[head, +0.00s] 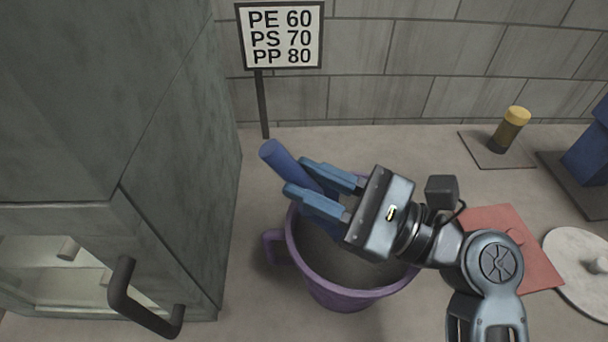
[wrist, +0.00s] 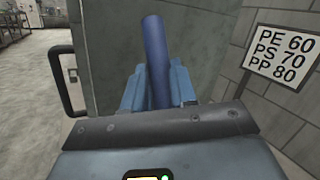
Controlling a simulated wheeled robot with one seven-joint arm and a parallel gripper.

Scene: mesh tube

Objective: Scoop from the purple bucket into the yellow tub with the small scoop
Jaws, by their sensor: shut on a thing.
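My gripper (head: 295,175) is shut on a blue round handle (head: 277,158), which I take to be the small scoop's. The handle slants between the two blue fingers, with its free end sticking out up and left. In the wrist view the handle (wrist: 155,50) also stands between the fingers. The scoop's other end is hidden behind the fingers and palm. The purple bucket (head: 336,290) stands under my gripper, with its side handle toward the left. Its inside looks dark grey, and my gripper covers part of its opening. I see no yellow tub in either view.
A grey cabinet (head: 180,200) with a dark pull handle (head: 125,290) stands close on the left. A sign (head: 282,36) on a post stands behind the bucket.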

